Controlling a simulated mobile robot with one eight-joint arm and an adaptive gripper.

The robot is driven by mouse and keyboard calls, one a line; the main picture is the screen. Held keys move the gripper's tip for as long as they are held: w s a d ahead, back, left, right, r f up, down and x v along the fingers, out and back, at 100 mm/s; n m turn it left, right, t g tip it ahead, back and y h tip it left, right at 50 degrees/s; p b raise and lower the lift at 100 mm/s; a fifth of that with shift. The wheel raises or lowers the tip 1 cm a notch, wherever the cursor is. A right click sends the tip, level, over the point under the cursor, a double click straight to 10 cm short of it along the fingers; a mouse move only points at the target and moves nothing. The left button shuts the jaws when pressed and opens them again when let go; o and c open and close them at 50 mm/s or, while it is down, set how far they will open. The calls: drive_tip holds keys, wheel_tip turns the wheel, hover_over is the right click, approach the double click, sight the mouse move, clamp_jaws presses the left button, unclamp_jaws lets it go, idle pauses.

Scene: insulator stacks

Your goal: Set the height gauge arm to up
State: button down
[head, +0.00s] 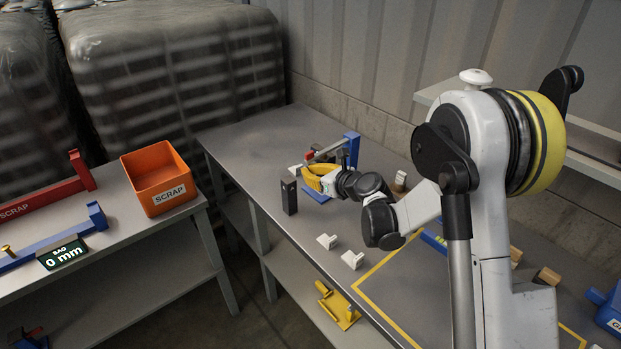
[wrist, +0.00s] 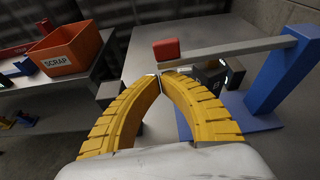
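The height gauge has a blue post (head: 352,150) at the far end of the long grey table, and a blue base. Its grey arm (wrist: 225,49) runs from the top of the post to a red end piece (wrist: 166,49), which also shows in the head view (head: 309,154). The arm slopes down a little from the post toward the red end. My gripper (wrist: 160,75) has its yellow fingertips together, just below the arm near the red end. Whether they touch the arm, I cannot tell. Nothing shows between them.
A dark upright block (head: 289,196) stands at the table's near edge, left of my gripper. Dark grey blocks (wrist: 212,73) sit under the gauge arm. Small white pieces (head: 352,260) lie along the table. An orange scrap bin (head: 160,180) is on the left table.

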drive_tip(key=shift+r, duration=0.15)
wheel_tip(320, 180, up, 11)
drive_tip(key=d+m+g+y+p, duration=0.1)
drive_tip(key=m+y+p, duration=0.1)
drive_tip(key=m+p, duration=0.25)
drive_tip(key=w+d+r+m+p, duration=0.1)
drive_tip(key=w+d+r+p, duration=0.4)
drive_tip(key=w+d+r, duration=0.1)
drive_tip(key=shift+w+d+r+g+y, duration=0.4)
drive_tip(key=shift+d+r, duration=0.35)
drive_tip(key=shift+r, duration=0.65)
